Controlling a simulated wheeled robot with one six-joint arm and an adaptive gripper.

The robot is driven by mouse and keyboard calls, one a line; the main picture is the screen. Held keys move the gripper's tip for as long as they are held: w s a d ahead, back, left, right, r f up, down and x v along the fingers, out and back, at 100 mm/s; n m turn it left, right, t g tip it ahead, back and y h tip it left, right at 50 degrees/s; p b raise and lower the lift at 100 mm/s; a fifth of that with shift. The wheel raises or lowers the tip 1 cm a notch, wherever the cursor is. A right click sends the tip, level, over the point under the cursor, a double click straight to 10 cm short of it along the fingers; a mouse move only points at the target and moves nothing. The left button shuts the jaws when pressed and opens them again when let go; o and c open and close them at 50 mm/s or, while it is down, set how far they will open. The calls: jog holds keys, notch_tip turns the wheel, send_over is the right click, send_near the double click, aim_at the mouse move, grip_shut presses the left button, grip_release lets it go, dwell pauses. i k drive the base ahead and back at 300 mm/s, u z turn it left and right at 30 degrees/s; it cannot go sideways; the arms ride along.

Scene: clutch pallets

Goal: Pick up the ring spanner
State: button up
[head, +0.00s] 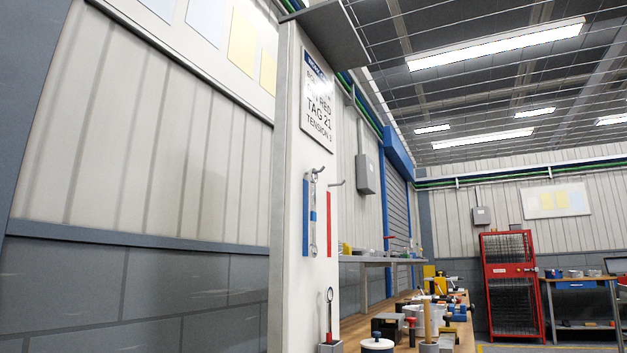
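My gripper is not in view.
The white post (287,200) carries a sign (317,103) above the hooks. Below, a wooden bench holds a grey holder with a round-headed tool (330,310), a lidded pot (377,345) and other clutter. A shelf (370,259) runs behind. A red mesh cabinet (510,285) stands far right.

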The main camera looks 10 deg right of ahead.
aim_at(329, 332)
jog(key=u, duration=2.25)
jog(key=k, duration=1.1)
jog(key=z, duration=1.2)
jog(key=i, duration=0.5)
jog(key=u, duration=0.05)
